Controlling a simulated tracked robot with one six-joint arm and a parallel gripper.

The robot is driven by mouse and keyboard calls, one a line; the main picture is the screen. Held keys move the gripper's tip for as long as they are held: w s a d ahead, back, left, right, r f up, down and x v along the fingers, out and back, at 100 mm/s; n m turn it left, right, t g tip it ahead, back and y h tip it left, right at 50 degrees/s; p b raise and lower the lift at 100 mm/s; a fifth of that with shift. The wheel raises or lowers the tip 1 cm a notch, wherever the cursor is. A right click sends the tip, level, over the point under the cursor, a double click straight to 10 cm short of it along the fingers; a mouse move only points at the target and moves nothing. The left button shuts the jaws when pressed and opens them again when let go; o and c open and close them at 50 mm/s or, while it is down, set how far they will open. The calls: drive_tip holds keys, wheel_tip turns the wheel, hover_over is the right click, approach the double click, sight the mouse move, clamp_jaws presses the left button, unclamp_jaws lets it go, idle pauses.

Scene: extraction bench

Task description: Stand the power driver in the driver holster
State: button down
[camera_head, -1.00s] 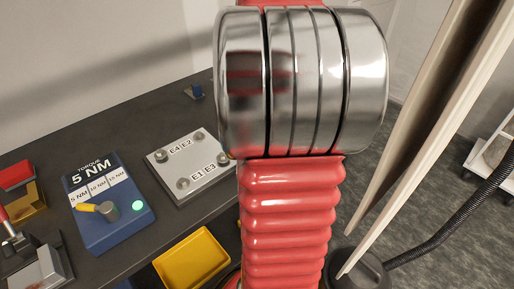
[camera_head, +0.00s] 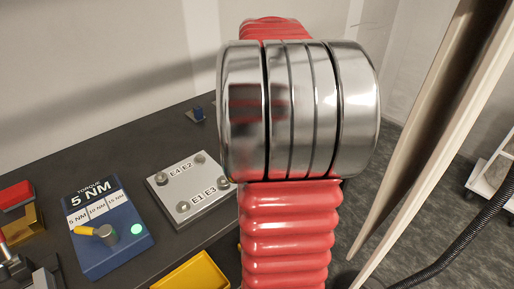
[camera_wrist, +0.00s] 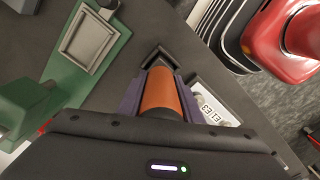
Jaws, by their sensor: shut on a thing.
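In the wrist view, my gripper (camera_wrist: 160,78) is shut on the orange cylindrical part of what looks like the power driver (camera_wrist: 160,97), one purple-grey finger on each side. The rest of the driver is hidden by the gripper's dark body. Just beyond the fingertips is a dark square-edged frame (camera_wrist: 152,56), probably the driver holster. The driver's end partly covers it, and I cannot tell whether the driver is inside it or above it. The head view does not show the gripper or the driver, as my red arm blocks the middle.
A light plate marked E1 to E4 (camera_head: 188,205) lies on the dark bench, beside a blue torque box (camera_head: 112,245) reading 5 NM. A yellow bin (camera_head: 195,272) is at the front. The wrist view shows a green fixture (camera_wrist: 55,70) at left and a red rounded object (camera_wrist: 290,35) at upper right.

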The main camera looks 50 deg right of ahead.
drive_tip(key=shift+f, duration=1.85)
drive_tip(key=shift+f, duration=0.1)
drive_tip(key=c, duration=1.3)
unclamp_jaws()
drive_tip(key=shift+o, duration=0.2)
wheel_tip(320, 180, up, 12)
drive_tip(key=shift+r, duration=0.1)
drive_tip(key=shift+w, duration=0.1)
